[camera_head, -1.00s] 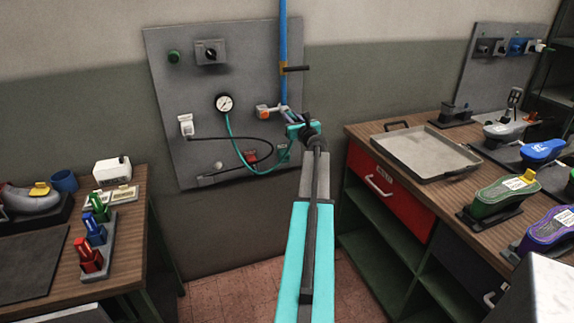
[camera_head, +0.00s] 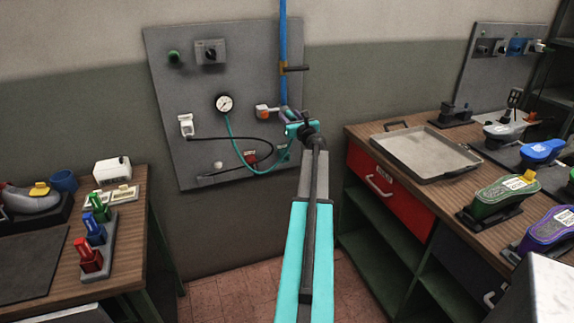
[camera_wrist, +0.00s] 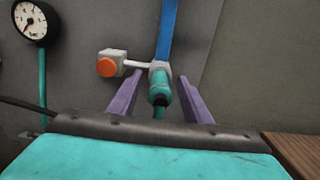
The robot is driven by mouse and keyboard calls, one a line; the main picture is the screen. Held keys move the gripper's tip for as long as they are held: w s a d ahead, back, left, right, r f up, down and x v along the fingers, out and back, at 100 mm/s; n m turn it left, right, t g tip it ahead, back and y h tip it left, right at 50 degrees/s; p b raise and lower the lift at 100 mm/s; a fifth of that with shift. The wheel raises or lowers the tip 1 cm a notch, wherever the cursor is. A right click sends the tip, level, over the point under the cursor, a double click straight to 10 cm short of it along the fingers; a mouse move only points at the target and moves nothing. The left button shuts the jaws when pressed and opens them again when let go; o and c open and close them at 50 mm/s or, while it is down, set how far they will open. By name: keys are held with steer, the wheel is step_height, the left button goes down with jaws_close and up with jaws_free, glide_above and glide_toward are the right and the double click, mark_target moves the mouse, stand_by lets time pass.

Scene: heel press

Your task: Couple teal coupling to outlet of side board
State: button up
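The teal coupling (camera_wrist: 160,90) sits upright directly under the grey outlet fitting (camera_wrist: 160,67) at the foot of the blue pipe (camera_wrist: 168,30) in the wrist view. It looks in line with the fitting and touching it; whether it is latched I cannot tell. My gripper (camera_wrist: 159,84) has its two purple fingers on either side of the coupling, with a visible gap at each side. The teal hose (camera_head: 236,150) hangs in a loop from the gauge to there.
An orange-ended valve (camera_wrist: 108,65) sits just left of the outlet. The gauge (camera_head: 224,103) is farther left on the board. A wooden bench with a metal tray (camera_head: 428,153) stands right; another bench with coloured bottles (camera_head: 90,257) stands left.

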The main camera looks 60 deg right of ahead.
steer(key=shift+s+a, duration=0.1)
steer(key=b+v, duration=0.2)
steer(key=v, duration=1.1)
steer(key=shift+s+a, duration=0.2)
steer(key=shift+a, duration=0.05)
stand_by(0.3)
stand_by(0.5)
